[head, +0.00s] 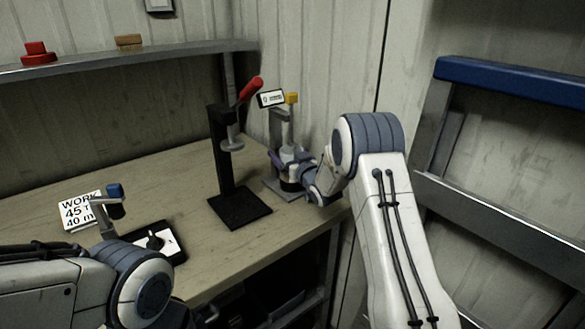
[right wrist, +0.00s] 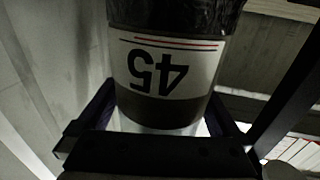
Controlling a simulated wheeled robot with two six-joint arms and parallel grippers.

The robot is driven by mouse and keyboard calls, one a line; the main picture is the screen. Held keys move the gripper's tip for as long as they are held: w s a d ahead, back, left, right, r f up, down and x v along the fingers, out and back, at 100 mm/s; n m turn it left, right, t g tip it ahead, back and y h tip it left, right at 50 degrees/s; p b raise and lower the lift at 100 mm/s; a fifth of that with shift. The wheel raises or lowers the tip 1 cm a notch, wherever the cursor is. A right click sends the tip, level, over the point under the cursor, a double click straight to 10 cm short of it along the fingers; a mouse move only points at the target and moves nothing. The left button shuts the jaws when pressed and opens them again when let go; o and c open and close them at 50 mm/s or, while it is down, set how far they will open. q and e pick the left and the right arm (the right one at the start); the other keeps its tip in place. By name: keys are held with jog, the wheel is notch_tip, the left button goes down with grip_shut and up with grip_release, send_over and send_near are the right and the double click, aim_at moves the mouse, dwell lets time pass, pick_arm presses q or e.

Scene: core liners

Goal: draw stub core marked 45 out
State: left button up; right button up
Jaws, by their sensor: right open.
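The core marked 45 (right wrist: 165,68) fills the right wrist view, its white label upside down, with two red and dark lines by the number. In the head view a pale and dark cylinder (head: 291,184) stands in the grey stand with a yellow knob (head: 292,98), at the table's right end. My right gripper (head: 288,160) is at this cylinder, fingers spread on either side of it. In the right wrist view the open fingers (right wrist: 160,118) flank the core; I cannot tell whether they touch it. My left arm shows at lower left; its gripper is not visible.
A black press with a red handle (head: 250,88) stands left of the grey stand. A white card reading WORK, 45 and 40 (head: 77,211), a blue-knobbed stand (head: 114,190) and a black-and-white tray (head: 172,249) are at left. The table middle is clear.

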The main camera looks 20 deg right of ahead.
jog(key=shift+w, duration=0.1)
jog(key=c, duration=0.9)
jog(key=shift+r, duration=0.1)
jog(key=shift+c, duration=0.4)
jog(key=shift+r, duration=0.35)
